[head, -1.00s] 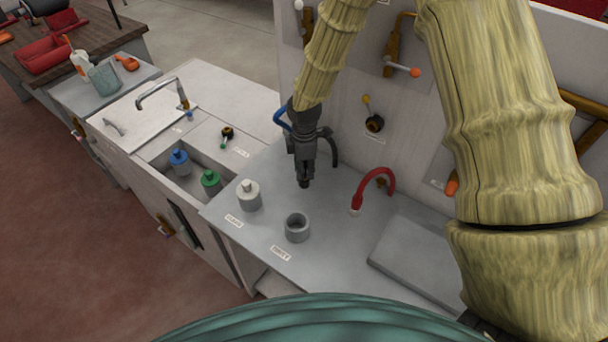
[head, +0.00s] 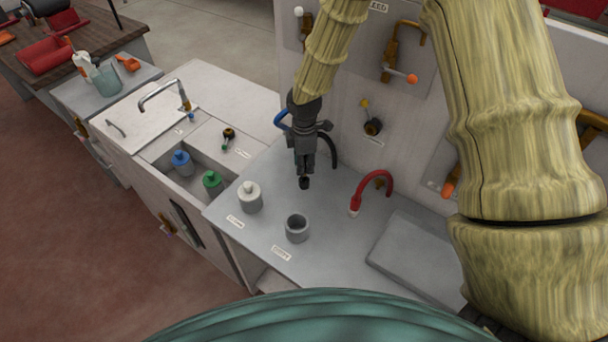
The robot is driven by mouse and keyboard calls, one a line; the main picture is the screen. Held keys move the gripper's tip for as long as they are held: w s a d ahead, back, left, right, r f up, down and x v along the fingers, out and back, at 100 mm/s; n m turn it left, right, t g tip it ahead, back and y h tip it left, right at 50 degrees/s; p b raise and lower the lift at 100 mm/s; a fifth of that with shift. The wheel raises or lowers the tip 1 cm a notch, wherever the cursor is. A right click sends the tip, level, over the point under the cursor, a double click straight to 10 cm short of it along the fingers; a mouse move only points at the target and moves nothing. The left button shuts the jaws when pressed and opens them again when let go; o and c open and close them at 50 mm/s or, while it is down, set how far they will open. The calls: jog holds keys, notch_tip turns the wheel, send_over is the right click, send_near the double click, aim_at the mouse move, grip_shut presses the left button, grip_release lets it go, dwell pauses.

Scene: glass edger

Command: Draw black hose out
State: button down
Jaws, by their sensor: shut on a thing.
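My gripper (head: 304,174) points down over the grey worktop, in front of the wall panel. It is shut on the black hose (head: 334,153), which arcs from behind the gripper's right side. A dark tip shows just below the fingers; the grasp itself is small and partly hidden by the fingers. A red hose (head: 376,179) with a pale tip curves from the panel to the right of the gripper. A blue hose (head: 279,119) shows to the left, partly behind my gripper.
A white-capped grey bottle (head: 250,199) and an open grey cup (head: 297,229) stand on the worktop (head: 330,260) in front of the gripper. A flat grey slab (head: 415,255) lies at right. A sink (head: 165,165) with blue and green bottles is at left. Valves line the panel.

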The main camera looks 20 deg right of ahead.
jog(key=shift+r, duration=0.5)
jog(key=shift+r+p, duration=1.75)
jog(key=shift+r, duration=0.3)
